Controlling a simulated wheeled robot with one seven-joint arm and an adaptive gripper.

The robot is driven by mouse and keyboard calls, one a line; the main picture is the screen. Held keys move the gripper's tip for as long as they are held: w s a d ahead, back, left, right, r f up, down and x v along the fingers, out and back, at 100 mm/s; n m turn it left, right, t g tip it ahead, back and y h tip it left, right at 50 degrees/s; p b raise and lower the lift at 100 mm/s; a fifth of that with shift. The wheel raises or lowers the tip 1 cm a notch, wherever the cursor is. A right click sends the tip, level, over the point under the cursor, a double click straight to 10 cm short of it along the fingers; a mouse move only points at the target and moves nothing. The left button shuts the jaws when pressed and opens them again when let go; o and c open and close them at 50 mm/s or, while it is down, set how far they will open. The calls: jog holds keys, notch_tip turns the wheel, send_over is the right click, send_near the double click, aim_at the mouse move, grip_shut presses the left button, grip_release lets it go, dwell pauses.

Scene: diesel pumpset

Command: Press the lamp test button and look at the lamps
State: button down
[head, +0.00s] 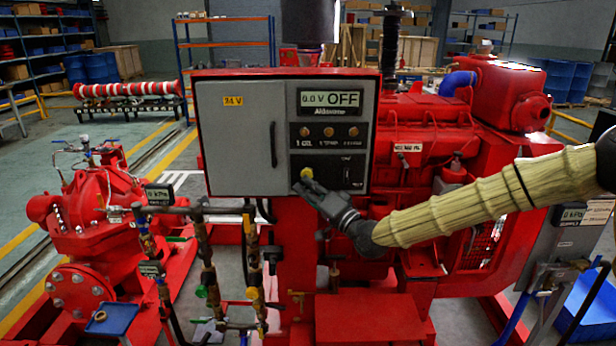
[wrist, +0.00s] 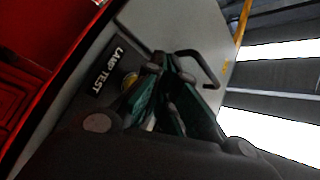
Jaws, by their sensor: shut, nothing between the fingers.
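The lamp test button (head: 307,173) is a small yellow knob low on the panel's dark plate (head: 341,153). In the wrist view, a bit of the yellow button (wrist: 130,80) shows beside the fingers, next to the LAMP TEST label (wrist: 105,71). My gripper (head: 304,186) is shut and empty, with its tips just below the button in the head view. I cannot tell whether they touch it. The left lamp (head: 304,132), middle lamp (head: 328,132) and right lamp (head: 353,132) look dull amber, with no clear glow. The display (head: 330,101) reads 0.0 V OFF.
The grey control cabinet (head: 232,150) has a black door handle (head: 273,145) left of the plate; the handle also shows in the wrist view (wrist: 200,68). The red engine (head: 430,125) stands behind, right of the cabinet. A red pump (head: 95,220) and pipes with gauges stand at left.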

jog(key=shift+s, duration=2.25)
jog(key=s+d+f+g+h, duration=0.15)
jog(key=s+f, duration=0.45)
jog(key=f, duration=0.6)
jog(key=s+f+g+h, duration=0.3)
jog(key=s+f, duration=0.3)
jog(key=f, duration=0.5)
jog(key=s+d+f+g+h, duration=0.15)
jog(key=s+f, duration=0.45)
jog(key=f, duration=0.6)
jog(key=s+d+f+n+g+h, duration=0.1)
jog(key=s+d+f+g+h, duration=0.15)
jog(key=s+d+f, duration=0.5)
jog(key=s+d+f+g+h, duration=0.25)
jog(key=s+f, duration=0.25)
jog(key=s, duration=0.5)
jog(key=s+d+f+n+g+h, duration=0.1)
jog(key=s+d+f+g+h, duration=0.1)
jog(key=s+d, duration=0.8)
jog(key=s+g+h, duration=0.1)
jog(key=s, duration=0.3)
jog(key=shift+d+f+g, duration=0.15)
jog(key=shift+f+g, duration=0.2)
jog(key=shift+g, duration=0.05)
jog(key=c, duration=2.2)
grip_release()
jog(key=shift+w, duration=0.1)
